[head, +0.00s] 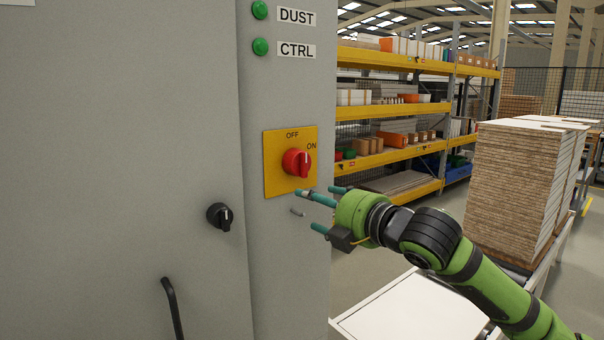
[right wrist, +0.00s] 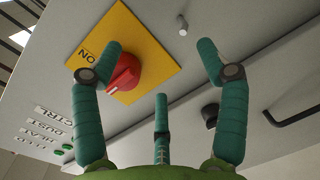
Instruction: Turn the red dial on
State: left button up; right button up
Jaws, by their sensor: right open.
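The red dial (head: 296,162) sits on a yellow plate (head: 277,180) marked OFF and ON, on the grey cabinet front. A white mark shows on the dial's face; I cannot tell exactly which label it points to. In the right wrist view the dial (right wrist: 124,76) appears beside the left-hand finger, which overlaps it in the picture. My right gripper (head: 312,206) is open and empty, with its teal fingers just below and to the right of the dial. The fingers also show spread in the right wrist view (right wrist: 160,60). I cannot tell whether a finger touches the dial. My left gripper is not in view.
A small grey peg (head: 297,212) sticks out of the panel below the plate. A black knob (head: 219,216) and a black handle (head: 172,305) are on the cabinet to the left. Green lamps (head: 260,46) are above. Stacked boards (head: 515,185) and shelving stand at the right.

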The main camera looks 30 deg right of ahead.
aim_at(306, 163)
jog(key=shift+n+t, duration=0.6)
jog(key=shift+n, duration=0.3)
jog(key=r, duration=0.4)
jog(key=s+r, duration=0.1)
jog(key=r, duration=0.1)
jog(key=shift+s+r+p, duration=0.1)
jog(key=shift+r+p, duration=0.25)
jog(key=shift+y, duration=0.4)
jog(key=w+p, duration=0.4)
jog(key=w, duration=0.2)
jog(key=shift+w+a, duration=0.1)
jog(key=shift+a, duration=0.05)
jog(key=shift+w+f, duration=0.2)
jog(key=shift+w, duration=0.15)
jog(key=c, duration=1.2)
